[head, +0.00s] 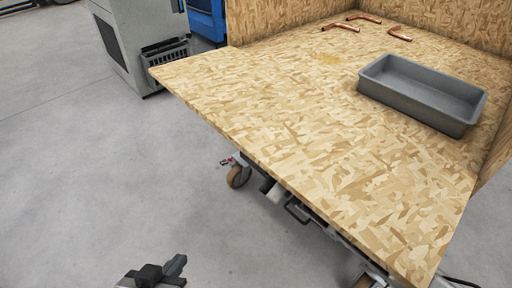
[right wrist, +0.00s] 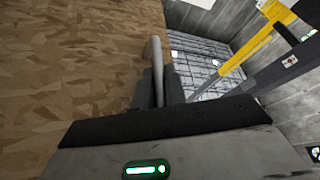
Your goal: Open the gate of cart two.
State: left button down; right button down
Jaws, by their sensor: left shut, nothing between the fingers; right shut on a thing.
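The cart (head: 275,130) has a wood-chip board deck with upright board walls at the back and right. Its near-left edges show no raised wall in the head view. I cannot tell which part is the gate. In the right wrist view, a wood-chip panel (right wrist: 75,65) fills the left side. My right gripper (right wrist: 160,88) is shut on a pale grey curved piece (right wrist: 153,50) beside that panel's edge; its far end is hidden. My right gripper is outside the head view. My left gripper (head: 172,270) is shut and empty over the floor, apart from the cart.
A grey tray (head: 415,97) and several copper tubes (head: 345,26) lie on the deck. A wheel (head: 238,176) and frame show under its near edge. A grey cabinet (head: 135,40) stands at upper left. The floor (head: 90,165) left of the cart is clear.

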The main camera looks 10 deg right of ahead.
pick_arm(q)
jog(key=shift+d+f, duration=0.1)
jog(key=shift+f, duration=0.45)
pick_arm(e)
jog(key=shift+f+n, duration=0.3)
jog(key=shift+f, duration=0.05)
jog(key=c, duration=1.5)
grip_release()
jog(key=shift+o, duration=0.2)
jog(key=shift+r, duration=0.15)
pick_arm(q)
jog(key=shift+w, duration=0.1)
pick_arm(e)
jog(key=shift+d, duration=0.15)
